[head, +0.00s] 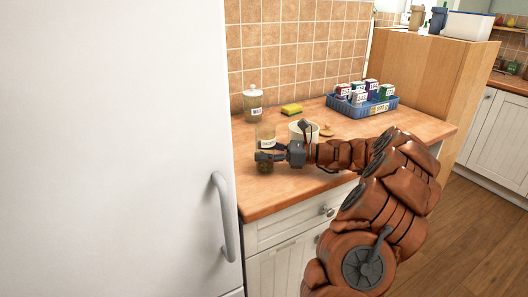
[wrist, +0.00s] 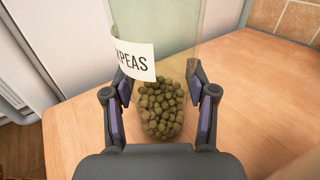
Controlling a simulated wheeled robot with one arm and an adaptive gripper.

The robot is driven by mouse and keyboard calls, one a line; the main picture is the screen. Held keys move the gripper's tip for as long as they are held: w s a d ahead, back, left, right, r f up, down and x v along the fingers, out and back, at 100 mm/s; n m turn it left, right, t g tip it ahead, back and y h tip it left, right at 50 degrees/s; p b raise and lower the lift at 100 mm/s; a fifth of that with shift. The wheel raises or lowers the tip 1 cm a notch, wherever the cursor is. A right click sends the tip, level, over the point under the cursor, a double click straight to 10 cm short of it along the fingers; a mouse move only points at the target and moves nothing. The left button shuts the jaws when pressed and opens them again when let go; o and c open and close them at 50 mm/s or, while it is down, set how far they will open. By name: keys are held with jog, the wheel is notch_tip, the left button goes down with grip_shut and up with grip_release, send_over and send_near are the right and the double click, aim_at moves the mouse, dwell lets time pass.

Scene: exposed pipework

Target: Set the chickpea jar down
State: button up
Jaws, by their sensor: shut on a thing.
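The chickpea jar (wrist: 160,108) is clear glass with chickpeas in its lower part and a white label, partly readable as "PEAS". My gripper (wrist: 160,104) is shut on it, with a dark finger pad on each side. In the head view the jar (head: 265,134) is upright near the left end of the wooden counter (head: 288,186), and my gripper (head: 266,157) reaches it from the right. The jar's base is at or very near the counter top; I cannot tell whether it touches.
Behind stand a lidded glass jar (head: 253,106), a yellow sponge (head: 291,109) and a pale pot (head: 303,128), partly hidden by my gripper. A blue crate (head: 348,108) of small boxes is at the back right. The white fridge (head: 115,150) borders the counter's left. The front left counter is clear.

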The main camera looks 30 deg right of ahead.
jog(key=shift+f, duration=0.1)
jog(key=o, duration=1.4)
jog(key=shift+f, duration=0.15)
jog(key=shift+s+d+r, duration=0.1)
jog(key=shift+r, duration=0.15)
jog(key=v, duration=1.1)
jog(key=shift+s+d, duration=0.25)
jog(key=shift+d, duration=0.05)
